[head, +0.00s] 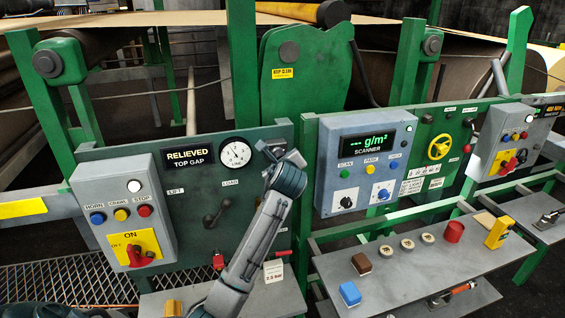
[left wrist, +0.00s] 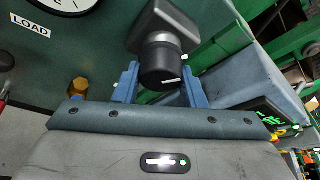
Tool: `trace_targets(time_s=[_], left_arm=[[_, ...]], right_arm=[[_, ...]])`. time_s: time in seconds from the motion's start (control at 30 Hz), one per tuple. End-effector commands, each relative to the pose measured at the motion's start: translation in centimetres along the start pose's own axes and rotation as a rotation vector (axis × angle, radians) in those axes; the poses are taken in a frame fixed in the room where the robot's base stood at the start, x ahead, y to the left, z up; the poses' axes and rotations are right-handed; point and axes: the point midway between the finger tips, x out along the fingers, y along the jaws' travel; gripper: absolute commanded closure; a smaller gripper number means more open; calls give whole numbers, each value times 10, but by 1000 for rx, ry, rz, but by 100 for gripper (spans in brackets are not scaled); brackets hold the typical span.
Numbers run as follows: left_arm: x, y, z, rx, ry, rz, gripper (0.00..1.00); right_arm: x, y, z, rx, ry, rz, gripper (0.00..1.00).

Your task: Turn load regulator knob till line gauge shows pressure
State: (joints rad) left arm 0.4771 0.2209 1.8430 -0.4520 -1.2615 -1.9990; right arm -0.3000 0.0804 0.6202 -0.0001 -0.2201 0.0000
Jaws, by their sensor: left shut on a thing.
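The black load regulator knob (left wrist: 160,62) shows in the left wrist view, below a grey regulator body, with a small white mark on its side. My left gripper (left wrist: 158,82) has its blue fingers on both sides of the knob and is shut on it. In the head view my left gripper (head: 280,157) is at the right part of the green panel and hides most of the knob. The white round line gauge (head: 235,153) is just left of it; its dial is too small to read surely. The gauge is cut off in the left wrist view. My right gripper is not in view.
A display (head: 188,157) reads "RELIEVED TOP GAP". A lever (head: 215,212) is below the gauge. A grey switch box (head: 125,215) is at left and a scanner box (head: 365,160) at right. A grey shelf (head: 440,260) with several small objects stands front right.

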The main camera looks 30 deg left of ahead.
Motion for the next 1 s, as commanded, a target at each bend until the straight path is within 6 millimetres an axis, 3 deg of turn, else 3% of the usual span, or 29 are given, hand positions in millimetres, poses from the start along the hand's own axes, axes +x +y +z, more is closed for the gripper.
trace_targets(time_s=[0.77, 0.8, 0.9, 1.0], left_arm=[[0, 2, -2, 103, 2, 45, 86], [0, 2, -2, 103, 2, 45, 61], [0, 1, -1, 103, 2, 44, 41], [0, 1, -1, 102, 1, 43, 41]], right_arm=[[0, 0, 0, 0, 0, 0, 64], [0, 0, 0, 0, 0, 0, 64], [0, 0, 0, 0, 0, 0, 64], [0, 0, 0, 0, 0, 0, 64]])
